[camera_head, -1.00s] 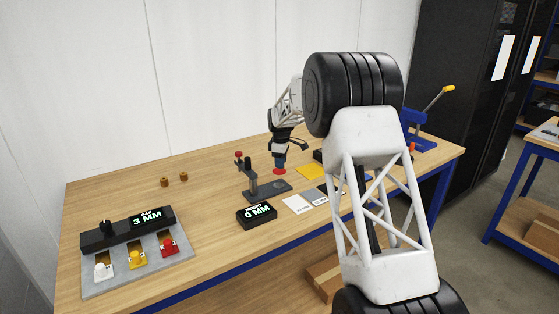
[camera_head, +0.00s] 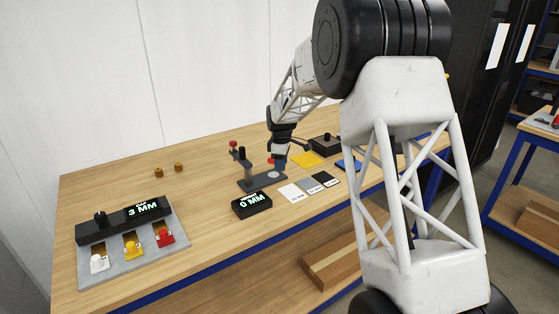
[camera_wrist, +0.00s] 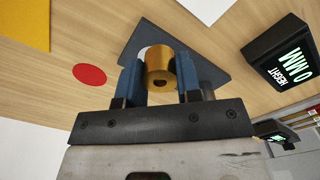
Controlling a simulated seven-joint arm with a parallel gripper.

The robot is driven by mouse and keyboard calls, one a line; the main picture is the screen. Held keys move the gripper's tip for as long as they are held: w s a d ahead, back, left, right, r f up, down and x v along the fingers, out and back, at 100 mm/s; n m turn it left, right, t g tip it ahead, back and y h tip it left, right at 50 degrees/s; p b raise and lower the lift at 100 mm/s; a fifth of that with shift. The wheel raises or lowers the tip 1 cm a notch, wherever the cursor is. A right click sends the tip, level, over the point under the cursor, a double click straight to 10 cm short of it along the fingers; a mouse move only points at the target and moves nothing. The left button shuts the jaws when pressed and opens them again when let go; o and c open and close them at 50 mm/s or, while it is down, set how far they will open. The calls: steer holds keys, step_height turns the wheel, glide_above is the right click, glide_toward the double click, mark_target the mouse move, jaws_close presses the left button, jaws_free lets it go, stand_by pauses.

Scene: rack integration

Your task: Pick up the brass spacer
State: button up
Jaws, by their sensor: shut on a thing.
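A brass spacer (camera_wrist: 160,66), a short gold cylinder with a hole, sits between the blue fingers of my gripper (camera_wrist: 159,82) in the wrist view. My gripper is shut on it. In the head view my gripper (camera_head: 280,165) points down beside the height gauge, near its base plate, and the held spacer cannot be made out. Two more brass spacers (camera_head: 158,172) (camera_head: 178,167) stand at the back left of the table. The dark gauge base (camera_wrist: 178,38) lies behind the held spacer in the wrist view; whether they touch cannot be told.
The height gauge (camera_head: 247,167) has a display (camera_head: 252,205) reading 0 MM in front. A red disc (camera_wrist: 90,75) and yellow square (camera_head: 307,160) lie nearby. White, grey and black cards are at front right. A 3 MM panel (camera_head: 125,220) with switches stands left.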

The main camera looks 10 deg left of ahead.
steer(key=shift+s+d, duration=0.15)
steer(key=shift+s, duration=0.25)
stand_by(0.3)
